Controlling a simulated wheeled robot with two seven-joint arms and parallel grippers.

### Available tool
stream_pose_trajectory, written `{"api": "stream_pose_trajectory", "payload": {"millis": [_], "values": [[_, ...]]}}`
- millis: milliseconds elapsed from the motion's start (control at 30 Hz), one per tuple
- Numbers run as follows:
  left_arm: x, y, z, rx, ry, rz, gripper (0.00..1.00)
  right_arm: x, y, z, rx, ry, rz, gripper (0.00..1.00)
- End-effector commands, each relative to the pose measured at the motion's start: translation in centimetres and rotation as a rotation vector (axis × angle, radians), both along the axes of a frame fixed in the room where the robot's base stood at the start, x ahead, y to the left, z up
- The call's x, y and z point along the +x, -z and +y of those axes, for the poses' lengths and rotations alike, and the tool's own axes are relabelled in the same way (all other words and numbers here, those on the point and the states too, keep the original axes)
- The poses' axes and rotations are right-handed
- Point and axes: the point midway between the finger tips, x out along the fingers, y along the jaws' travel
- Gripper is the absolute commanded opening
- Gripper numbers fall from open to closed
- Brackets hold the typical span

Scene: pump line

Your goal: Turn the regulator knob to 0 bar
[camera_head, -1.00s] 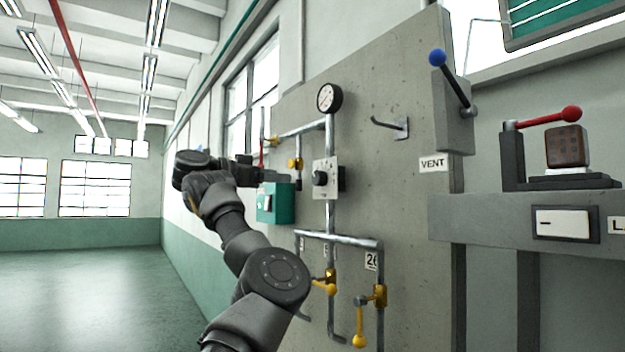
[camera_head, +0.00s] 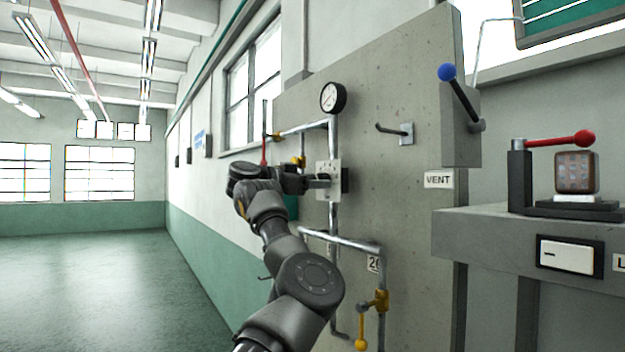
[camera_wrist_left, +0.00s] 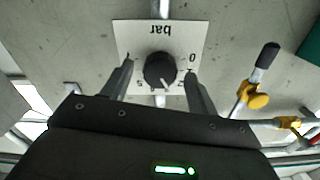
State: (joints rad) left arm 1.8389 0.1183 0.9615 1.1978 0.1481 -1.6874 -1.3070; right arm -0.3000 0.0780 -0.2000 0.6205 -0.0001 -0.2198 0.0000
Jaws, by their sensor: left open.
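The regulator knob (camera_wrist_left: 160,70) is black and round with a pale pointer line, on a white scale plate (camera_wrist_left: 133,34) that reads "bar" and shows upside down in the left wrist view. The pointer slants toward the lower right of that picture, away from the 0 mark at the right. My left gripper (camera_wrist_left: 158,72) is open, with one finger on each side of the knob; I cannot tell if they touch it. In the head view the left gripper (camera_head: 322,181) is at the scale plate (camera_head: 334,166) and hides the knob. My right gripper is not in view.
A round gauge (camera_head: 333,97) sits above the regulator on the pipework. A yellow-handled valve (camera_head: 376,301) is lower right. A hook (camera_head: 405,132), a blue-knobbed vent lever (camera_head: 460,95) and a shelf with a red-handled lever (camera_head: 560,141) are to the right.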

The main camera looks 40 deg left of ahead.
Motion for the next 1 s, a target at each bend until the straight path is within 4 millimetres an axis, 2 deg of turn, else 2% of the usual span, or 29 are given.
{"api": "stream_pose_trajectory", "payload": {"millis": [67, 400, 667, 1000], "values": [[0.0, 0.0, 0.0, 0.000, 0.000, 0.000, 0.59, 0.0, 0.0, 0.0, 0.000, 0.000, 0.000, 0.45], [-0.1, 0.0, 0.0, 0.000, 0.000, 0.000, 0.15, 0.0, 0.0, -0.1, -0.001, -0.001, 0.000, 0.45], [-0.1, 0.1, 0.1, -0.023, -0.001, 0.007, 0.14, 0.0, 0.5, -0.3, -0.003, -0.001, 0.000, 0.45], [-0.1, 0.3, 0.1, -0.217, 0.000, 0.063, 0.14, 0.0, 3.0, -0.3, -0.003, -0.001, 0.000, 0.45]]}}
